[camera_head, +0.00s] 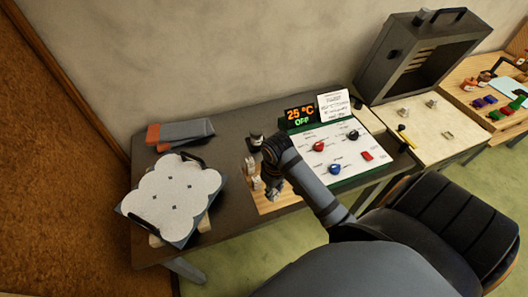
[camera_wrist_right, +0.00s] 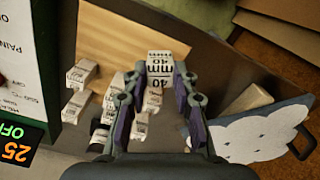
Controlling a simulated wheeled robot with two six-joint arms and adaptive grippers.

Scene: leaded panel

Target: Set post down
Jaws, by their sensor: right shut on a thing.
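My right gripper (camera_head: 268,188) is over the wooden board (camera_head: 290,197) at the front of the dark table. In the wrist view the right gripper (camera_wrist_right: 163,80) is shut on a white post (camera_wrist_right: 160,66) marked 40 mm, seen from above. I cannot tell whether the held post touches the board. Several other white posts stand beside the gripper, such as one at the left (camera_wrist_right: 82,73) and one lower down (camera_wrist_right: 75,105). Some are partly hidden by the fingers. In the head view my gripper hides most of them. My left gripper is not in view.
A white cloud-shaped piece (camera_head: 178,188) lies on a blue board with black handles, left of the posts. Grey blocks with orange ends (camera_head: 182,132) lie behind it.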

